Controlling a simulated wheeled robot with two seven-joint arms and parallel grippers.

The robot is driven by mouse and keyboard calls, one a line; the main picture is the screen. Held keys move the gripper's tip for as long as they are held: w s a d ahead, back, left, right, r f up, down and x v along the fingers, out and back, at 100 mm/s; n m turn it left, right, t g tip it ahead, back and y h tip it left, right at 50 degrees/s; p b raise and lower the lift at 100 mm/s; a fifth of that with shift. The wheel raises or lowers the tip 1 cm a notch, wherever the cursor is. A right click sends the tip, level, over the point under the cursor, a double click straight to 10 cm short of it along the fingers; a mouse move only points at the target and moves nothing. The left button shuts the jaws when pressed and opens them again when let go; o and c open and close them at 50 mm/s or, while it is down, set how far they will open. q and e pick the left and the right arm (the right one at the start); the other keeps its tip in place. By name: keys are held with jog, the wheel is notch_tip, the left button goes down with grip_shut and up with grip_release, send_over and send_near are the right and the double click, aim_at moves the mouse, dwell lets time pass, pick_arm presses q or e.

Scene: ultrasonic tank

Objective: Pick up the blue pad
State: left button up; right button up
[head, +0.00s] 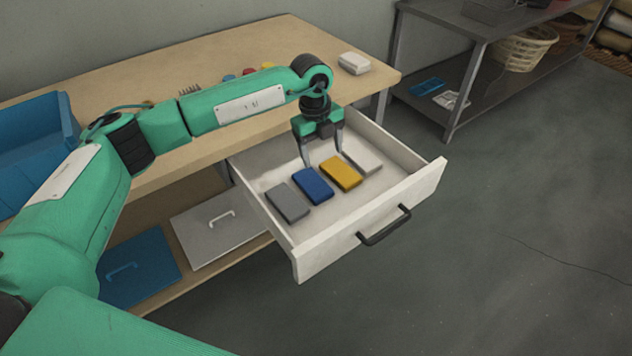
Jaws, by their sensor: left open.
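The blue pad (313,186) lies flat in the open white drawer (375,228), second from the left in a row of pads. A grey pad (287,202) is to its left. A yellow pad (341,173) is to its right, and a white pad (363,160) is beyond that. My left gripper (323,162) points down over the drawer, open, with its fingers spread above the blue and yellow pads. Nothing shows between its fingers. I cannot tell the exact height of the fingertips above the pads. My right gripper is not in view.
The wooden table (150,75) stands behind the drawer, with a white block (354,63) and small coloured items on it. A blue bin (35,140) is at the left. The drawer has raised walls and a black front handle (384,225). A dark metal shelf (450,105) stands at the back right.

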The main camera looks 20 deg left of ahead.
pick_arm(q)
jog(key=w+a+y, duration=0.2)
jog(key=a, duration=0.2)
send_over(312, 182)
jog(key=shift+n, duration=0.4)
jog(key=f, duration=0.6)
jog(key=shift+w+a+f, duration=0.1)
jog(key=shift+a+f, duration=0.15)
jog(key=shift+a, duration=0.1)
jog(key=shift+d+f, duration=0.2)
jog(key=shift+f, duration=1.4)
jog(key=shift+d+f, duration=0.2)
jog(key=shift+f, duration=1.35)
jog(key=c, duration=0.7)
